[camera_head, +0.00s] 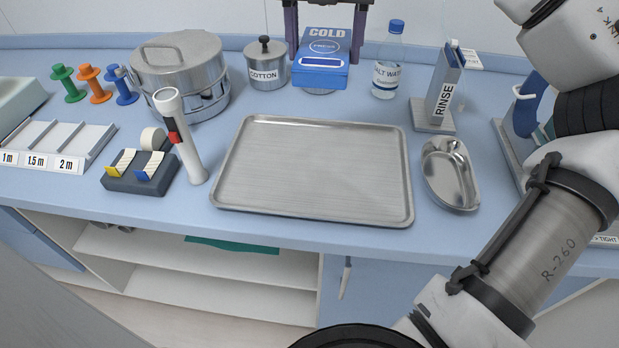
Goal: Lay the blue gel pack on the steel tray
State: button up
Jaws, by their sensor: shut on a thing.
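The steel tray (315,172) lies flat on the blue counter in the middle of the view. It is a wide, shallow rectangle with a raised rim, and its surface is bare.
A white torch (181,138) stands close to the tray's left edge. A steel kidney dish (450,174) sits to its right.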

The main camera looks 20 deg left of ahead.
aim_at(316, 166)
jog(key=shift+w+a+f+b, duration=0.1)
jog(key=shift+a+f+b, duration=0.4)
jog(key=shift+b, duration=0.5)
jog(key=shift+f, duration=0.35)
notch_tip(316, 166, down, 19)
jog(key=b, duration=0.3)
jog(key=shift+b, duration=0.35)
jog(key=shift+f, duration=0.1)
jog(key=o, duration=1.2)
jog(key=shift+f, duration=0.1)
jog(key=shift+c, duration=0.2)
notch_tip(316, 166, up, 12)
jog(key=p, duration=0.1)
